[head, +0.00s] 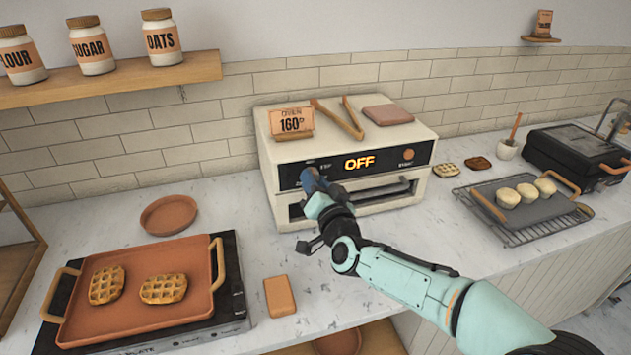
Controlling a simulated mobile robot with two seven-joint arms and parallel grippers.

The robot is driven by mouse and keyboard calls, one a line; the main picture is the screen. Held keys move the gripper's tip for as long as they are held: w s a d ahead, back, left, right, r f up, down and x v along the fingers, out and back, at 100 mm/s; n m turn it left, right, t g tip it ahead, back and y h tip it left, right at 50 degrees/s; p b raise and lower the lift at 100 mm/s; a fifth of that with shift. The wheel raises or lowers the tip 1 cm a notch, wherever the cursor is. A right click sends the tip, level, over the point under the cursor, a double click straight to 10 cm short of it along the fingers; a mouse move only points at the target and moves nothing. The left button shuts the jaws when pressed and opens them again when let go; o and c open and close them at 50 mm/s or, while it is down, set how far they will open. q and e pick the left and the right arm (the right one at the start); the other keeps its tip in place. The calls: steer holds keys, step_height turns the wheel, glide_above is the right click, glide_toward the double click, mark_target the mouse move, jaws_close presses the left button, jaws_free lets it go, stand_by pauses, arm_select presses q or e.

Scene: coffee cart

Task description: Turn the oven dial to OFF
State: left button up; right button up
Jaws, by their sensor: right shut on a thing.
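The cream oven (345,150) stands on the counter against the tiled wall. Its black front panel shows OFF in lit orange letters on the display (359,162). My right gripper (309,178) is at the left part of the panel, shut on the oven dial, which my gripper hides almost fully. The dial's pointer and marks cannot be made out. A round orange knob or button (408,155) sits at the panel's right. My left gripper is not in view.
A 160° sign (291,122), tongs (338,118) and a folded cloth (388,114) lie on the oven top. A waffle tray (140,318) is at front left. Buns on a tray (550,212) and a black grill (570,150) are at right.

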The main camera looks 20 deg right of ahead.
steer(key=shift+f, duration=0.1)
stand_by(0.3)
steer(key=o, duration=1.1)
steer(key=shift+c, duration=0.2)
steer(key=shift+s, duration=0.1)
steer(key=s+b, duration=0.1)
steer(key=s, duration=1.2)
steer(key=shift+d, duration=0.4)
steer(key=shift+s+f, duration=0.1)
